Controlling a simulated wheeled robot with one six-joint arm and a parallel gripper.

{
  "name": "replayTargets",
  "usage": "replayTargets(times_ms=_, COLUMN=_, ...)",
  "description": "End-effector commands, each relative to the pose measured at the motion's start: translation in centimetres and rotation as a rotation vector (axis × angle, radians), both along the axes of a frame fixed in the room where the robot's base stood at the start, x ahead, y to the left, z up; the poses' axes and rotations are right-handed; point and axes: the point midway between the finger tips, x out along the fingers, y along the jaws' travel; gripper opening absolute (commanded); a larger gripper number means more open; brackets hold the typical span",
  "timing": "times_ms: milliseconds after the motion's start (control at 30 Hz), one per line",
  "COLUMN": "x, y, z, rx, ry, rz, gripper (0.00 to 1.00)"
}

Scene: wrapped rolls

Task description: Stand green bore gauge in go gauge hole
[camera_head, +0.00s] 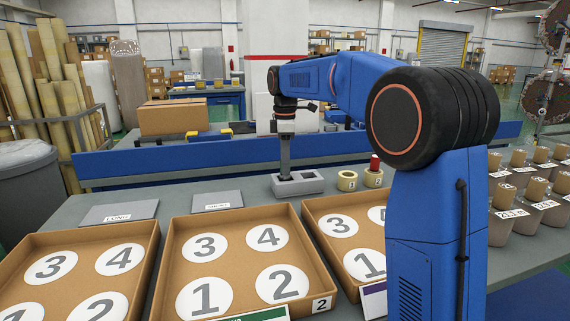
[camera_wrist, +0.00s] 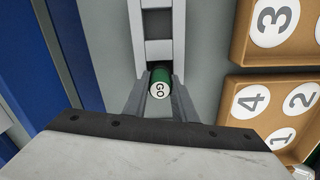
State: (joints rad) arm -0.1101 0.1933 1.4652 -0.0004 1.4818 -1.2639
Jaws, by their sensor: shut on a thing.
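The green bore gauge (camera_wrist: 160,82) has a pale round end marked GO and sits between the fingers of my gripper (camera_wrist: 160,100) in the wrist view. My gripper is shut on it. In the head view my gripper (camera_head: 285,171) points straight down at the left part of a grey two-hole gauge block (camera_head: 300,188). The block also shows in the wrist view (camera_wrist: 158,50), with one opening empty and the gauge at the other. I cannot tell how deep the gauge sits in that opening. The gauge is hidden in the head view.
Two tape rolls (camera_head: 347,181) stand right of the block, and a red-topped piece (camera_head: 374,163) stands at the right roll. Numbered trays (camera_head: 240,216) fill the front. Grey plates marked LONG (camera_head: 118,212) and SHORT (camera_head: 217,202) lie behind them. Wrapped rolls (camera_head: 503,212) stand right.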

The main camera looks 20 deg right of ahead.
Motion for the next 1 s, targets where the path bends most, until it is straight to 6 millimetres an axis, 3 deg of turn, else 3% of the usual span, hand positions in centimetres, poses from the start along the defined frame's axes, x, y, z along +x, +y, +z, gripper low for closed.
replayTargets(times_ms=700, x=0.01, y=0.00, z=-0.74, rx=0.000, ry=0.000, rz=0.000, gripper=0.00)
replayTargets(times_ms=733, x=0.01, y=0.01, z=-0.74, rx=0.000, ry=-0.001, rz=0.000, gripper=0.29)
replayTargets(times_ms=800, x=0.01, y=0.01, z=-0.74, rx=0.000, ry=0.000, rz=0.000, gripper=0.46)
replayTargets(times_ms=1000, x=0.01, y=0.00, z=-0.75, rx=0.000, ry=0.000, rz=0.000, gripper=0.46)
